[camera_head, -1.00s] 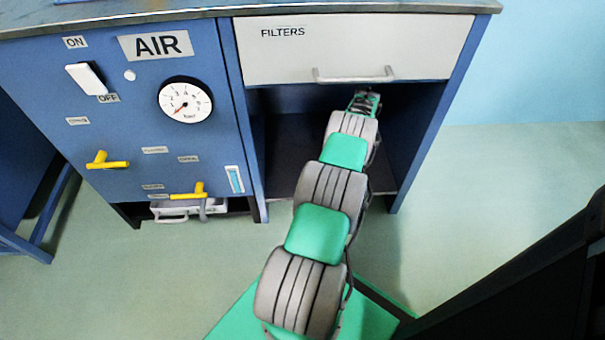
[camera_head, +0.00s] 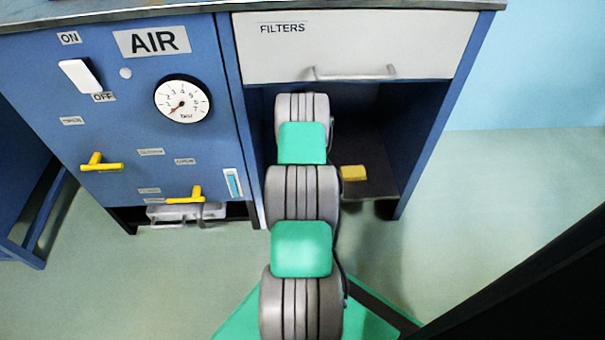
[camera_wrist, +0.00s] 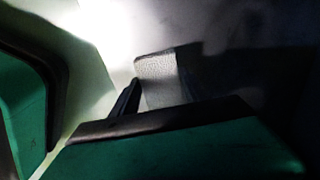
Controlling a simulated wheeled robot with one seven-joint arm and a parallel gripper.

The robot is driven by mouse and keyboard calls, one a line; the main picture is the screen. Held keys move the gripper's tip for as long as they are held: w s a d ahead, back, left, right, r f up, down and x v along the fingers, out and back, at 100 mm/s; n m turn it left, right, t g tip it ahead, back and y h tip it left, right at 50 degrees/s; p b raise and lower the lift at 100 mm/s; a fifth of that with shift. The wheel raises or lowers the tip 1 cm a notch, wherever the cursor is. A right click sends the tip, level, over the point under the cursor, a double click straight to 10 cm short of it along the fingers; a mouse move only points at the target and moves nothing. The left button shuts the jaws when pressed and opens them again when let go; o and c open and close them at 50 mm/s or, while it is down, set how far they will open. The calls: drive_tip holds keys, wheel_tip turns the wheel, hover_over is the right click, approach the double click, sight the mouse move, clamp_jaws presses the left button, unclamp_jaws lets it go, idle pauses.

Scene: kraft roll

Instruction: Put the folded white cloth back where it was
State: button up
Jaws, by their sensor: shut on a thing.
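The folded white cloth (camera_wrist: 158,72) shows in the wrist view as a pale, textured block standing up between the fingers. My gripper (camera_wrist: 157,97) is shut on it, with a dark finger on each side. In the head view my arm reaches into the open compartment (camera_head: 378,125) under the FILTERS drawer. The gripper and the cloth are hidden there behind my arm. I cannot tell whether the cloth touches any surface.
A yellow block (camera_head: 353,173) lies on the compartment floor, right of my arm. The FILTERS drawer (camera_head: 350,45) with its handle is shut just above. The blue AIR panel (camera_head: 130,110), with a gauge and yellow valve handles, stands at the left.

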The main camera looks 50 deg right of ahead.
wheel_tip(320, 180, down, 2)
drive_tip(key=shift+s+d+f, duration=0.1)
drive_tip(key=shift+s+f, duration=0.05)
drive_tip(key=shift+f+b, duration=1.8)
drive_tip(key=shift+f, duration=0.4)
drive_tip(key=o, duration=1.2)
drive_tip(key=shift+r, duration=0.1)
drive_tip(key=shift+r+p, duration=0.3)
drive_tip(key=shift+p, duration=0.25)
drive_tip(key=r+p, duration=0.3)
drive_tip(key=r, duration=0.4)
drive_tip(key=shift+a+r+p, duration=0.1)
drive_tip(key=shift+a+p, duration=0.1)
drive_tip(key=shift+p, duration=0.1)
